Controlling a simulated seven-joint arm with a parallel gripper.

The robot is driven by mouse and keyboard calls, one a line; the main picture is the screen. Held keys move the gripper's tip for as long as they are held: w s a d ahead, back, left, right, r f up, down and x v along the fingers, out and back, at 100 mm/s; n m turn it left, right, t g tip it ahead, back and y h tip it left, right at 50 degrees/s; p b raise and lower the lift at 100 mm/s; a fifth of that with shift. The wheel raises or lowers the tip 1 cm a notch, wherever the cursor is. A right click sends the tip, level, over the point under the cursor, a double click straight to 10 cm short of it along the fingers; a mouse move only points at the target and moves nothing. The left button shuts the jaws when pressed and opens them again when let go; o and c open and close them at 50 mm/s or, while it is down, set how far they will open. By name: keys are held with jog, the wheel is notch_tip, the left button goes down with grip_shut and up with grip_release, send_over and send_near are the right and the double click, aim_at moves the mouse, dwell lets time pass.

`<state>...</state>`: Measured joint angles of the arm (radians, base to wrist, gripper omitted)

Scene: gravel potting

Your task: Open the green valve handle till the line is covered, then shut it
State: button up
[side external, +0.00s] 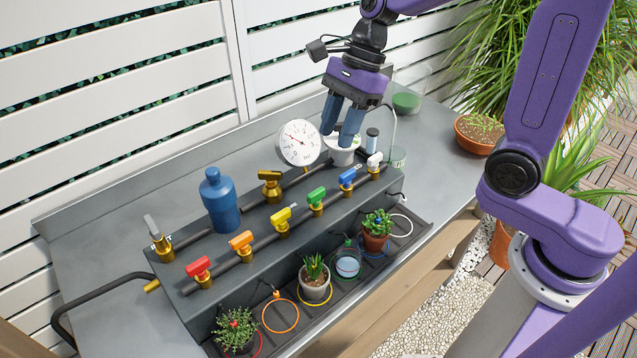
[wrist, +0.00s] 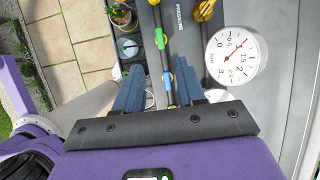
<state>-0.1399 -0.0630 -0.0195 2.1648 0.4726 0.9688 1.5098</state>
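The green valve handle (side external: 316,196) sits on a brass valve in the front pipe, between the yellow and blue handles, and appears to lie along the pipe. It also shows in the wrist view (wrist: 160,39), ahead of my fingertips. My gripper (side external: 338,138) is above the back right of the bench, apart from the handle. Its two blue fingers are spread and empty in the wrist view (wrist: 159,66). A clear glass vessel (side external: 348,265) stands in a green ring below the green valve. Its line and fill level are too small to make out.
Yellow (side external: 282,215) and blue (side external: 347,177) handles flank the green one. A pressure gauge (side external: 298,143) and blue bottle (side external: 220,203) stand behind the front pipe. Potted plants (side external: 314,278) stand in the front tray beside the vessel. The space above the green handle is clear.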

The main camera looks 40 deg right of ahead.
aim_at(316, 192)
jog(key=x, duration=1.2)
grip_shut()
